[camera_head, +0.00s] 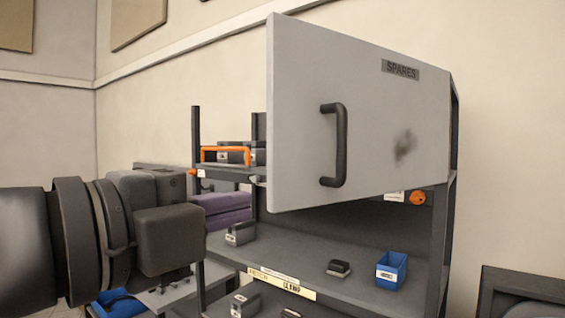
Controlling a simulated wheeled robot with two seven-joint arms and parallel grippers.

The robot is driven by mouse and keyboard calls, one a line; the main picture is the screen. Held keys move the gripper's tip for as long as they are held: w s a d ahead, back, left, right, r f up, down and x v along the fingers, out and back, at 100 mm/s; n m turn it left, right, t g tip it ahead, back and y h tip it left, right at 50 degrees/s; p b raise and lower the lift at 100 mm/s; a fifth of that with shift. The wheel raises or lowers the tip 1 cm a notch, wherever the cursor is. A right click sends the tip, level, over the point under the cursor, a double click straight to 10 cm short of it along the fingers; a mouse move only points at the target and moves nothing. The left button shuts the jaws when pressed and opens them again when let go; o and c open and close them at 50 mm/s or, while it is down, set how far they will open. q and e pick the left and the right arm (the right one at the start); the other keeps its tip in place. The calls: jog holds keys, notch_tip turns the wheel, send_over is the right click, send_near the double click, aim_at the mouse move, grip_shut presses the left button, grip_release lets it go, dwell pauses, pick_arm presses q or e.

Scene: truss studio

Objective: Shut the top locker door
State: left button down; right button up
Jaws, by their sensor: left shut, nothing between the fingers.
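The top locker door (290,120) is a grey panel with a SPARES label (400,69) and a dark smudge. It stands open, swung out towards me from the top of the shelf unit. Its black bar handle (337,145) is upright on the face turned to me. My left gripper (170,240) is at the lower left, left of the door and apart from it. It is shut and empty. My right gripper is out of view. The door hides much of the top compartment.
The shelf (300,262) below the door holds a blue bin (391,271), a small dark box (338,268) and a grey bin (240,233). Open space lies left of the door.

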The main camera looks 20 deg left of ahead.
aim_at(284, 189)
pick_arm(q)
jog(key=w+p, duration=0.1)
jog(key=w, duration=0.3)
jog(key=w+p, duration=0.1)
jog(key=w, duration=0.2)
jog(key=w+d+p, duration=0.1)
jog(key=w, duration=0.3)
jog(key=shift+w+f+p, duration=0.1)
jog(key=shift+w+p, duration=0.2)
jog(key=shift+w+d, duration=0.1)
jog(key=shift+d, duration=0.05)
